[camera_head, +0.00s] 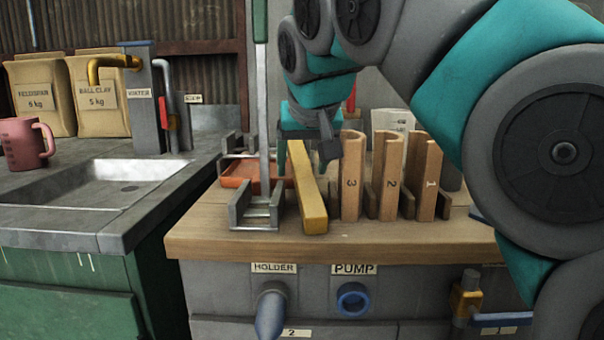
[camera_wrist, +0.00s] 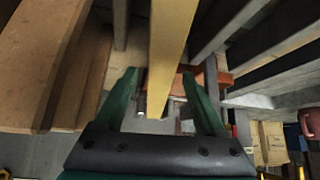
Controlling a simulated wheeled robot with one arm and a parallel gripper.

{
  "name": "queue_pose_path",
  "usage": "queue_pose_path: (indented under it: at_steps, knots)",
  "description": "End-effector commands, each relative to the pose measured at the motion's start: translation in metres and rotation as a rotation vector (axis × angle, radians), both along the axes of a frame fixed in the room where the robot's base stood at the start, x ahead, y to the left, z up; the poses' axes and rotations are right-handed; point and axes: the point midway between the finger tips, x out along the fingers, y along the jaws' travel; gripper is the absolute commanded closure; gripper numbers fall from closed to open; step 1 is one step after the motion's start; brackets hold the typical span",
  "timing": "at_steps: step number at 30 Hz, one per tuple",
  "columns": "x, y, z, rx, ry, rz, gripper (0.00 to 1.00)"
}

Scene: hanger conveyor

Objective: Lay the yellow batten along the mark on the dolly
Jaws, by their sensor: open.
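In the wrist view the batten (camera_wrist: 170,50) passes between the two green fingers of my gripper (camera_wrist: 159,76), with gaps visible on both sides. Whether either finger touches it is unclear. I cannot make out a dolly or its mark in either view.
The grey holder (camera_head: 258,215) with a tall upright bar is close on the left, by an orange tray (camera_head: 240,170). Wooden blocks (camera_head: 351,180) stand close on the right. A sink (camera_head: 120,180) and a pink mug (camera_head: 25,145) are farther left.

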Motion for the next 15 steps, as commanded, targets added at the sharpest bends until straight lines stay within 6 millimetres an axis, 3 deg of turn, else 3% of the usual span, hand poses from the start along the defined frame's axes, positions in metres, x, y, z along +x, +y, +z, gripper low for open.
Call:
queue_pose_path:
  at_steps: [2,15]
  knots:
    - [-0.0001,0.0000,-0.0001,0.000,0.000,0.000,0.32]
    - [-0.0003,-0.0001,-0.0001,-0.001,0.001,-0.001,0.82]
